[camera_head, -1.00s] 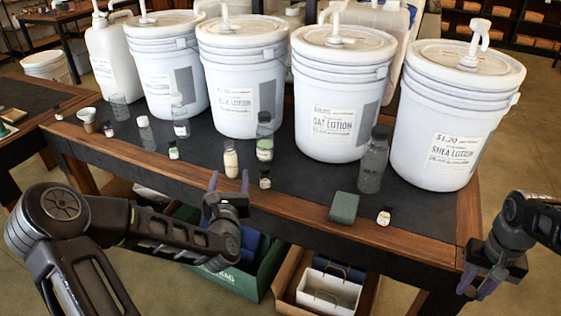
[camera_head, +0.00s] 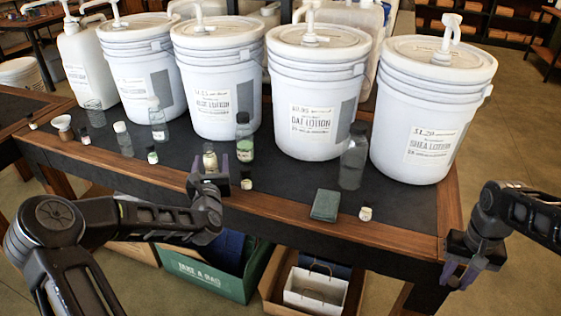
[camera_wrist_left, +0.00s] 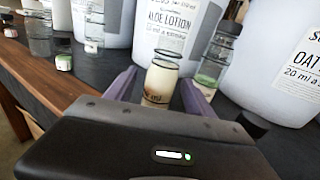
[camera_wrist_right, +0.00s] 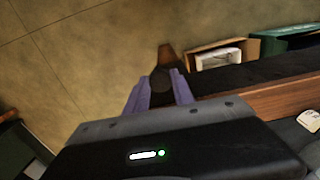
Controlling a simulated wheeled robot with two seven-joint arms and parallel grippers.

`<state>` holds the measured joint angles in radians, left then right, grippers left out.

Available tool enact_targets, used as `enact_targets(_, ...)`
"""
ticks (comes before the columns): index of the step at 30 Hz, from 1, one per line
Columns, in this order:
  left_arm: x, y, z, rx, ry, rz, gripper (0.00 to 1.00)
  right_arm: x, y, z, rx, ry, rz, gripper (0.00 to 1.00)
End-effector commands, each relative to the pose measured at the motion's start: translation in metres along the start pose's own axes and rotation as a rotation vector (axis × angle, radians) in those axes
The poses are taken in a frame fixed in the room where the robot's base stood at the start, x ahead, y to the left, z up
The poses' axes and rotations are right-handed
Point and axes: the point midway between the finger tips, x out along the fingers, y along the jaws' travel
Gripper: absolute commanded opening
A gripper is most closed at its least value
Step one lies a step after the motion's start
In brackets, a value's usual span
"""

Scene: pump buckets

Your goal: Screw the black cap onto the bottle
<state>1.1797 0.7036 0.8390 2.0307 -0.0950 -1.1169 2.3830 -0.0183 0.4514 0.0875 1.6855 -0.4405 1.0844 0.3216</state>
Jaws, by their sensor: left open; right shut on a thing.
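The open bottle (camera_head: 210,158) stands upright near the table's front edge, with pale lotion inside and no cap on its clear neck. It also shows in the left wrist view (camera_wrist_left: 161,76). My left gripper (camera_head: 208,180) is open just in front of it, its fingers to either side of the bottle in the left wrist view. My right gripper (camera_head: 458,275) is shut, off the table's right front corner. A dark round piece (camera_wrist_right: 162,83), which looks like the black cap, sits between its fingers; its detail is too dark to make out.
A capped bottle of green-tinted liquid (camera_head: 245,137) stands close to the right of the open bottle. A small jar (camera_head: 246,182), a green block (camera_head: 326,205) and a clear bottle (camera_head: 354,160) stand further right. Large lotion buckets (camera_head: 218,85) line the back.

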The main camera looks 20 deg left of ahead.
Motion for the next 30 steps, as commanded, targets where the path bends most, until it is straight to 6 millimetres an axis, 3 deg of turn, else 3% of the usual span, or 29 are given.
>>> enact_targets(7,0.027,0.001,0.0,0.0,0.0,0.001,0.63,-0.001,0.0,0.0,0.0,0.0,0.0,0.0)
enact_targets(25,0.027,0.001,0.0,0.001,0.0,0.0,0.63,-0.001,0.0,0.0,0.0,0.0,0.0,0.0)
enact_targets(30,0.027,0.001,0.0,0.001,0.0,0.0,0.49,-0.001,0.0,0.0,0.0,0.0,0.0,0.0)
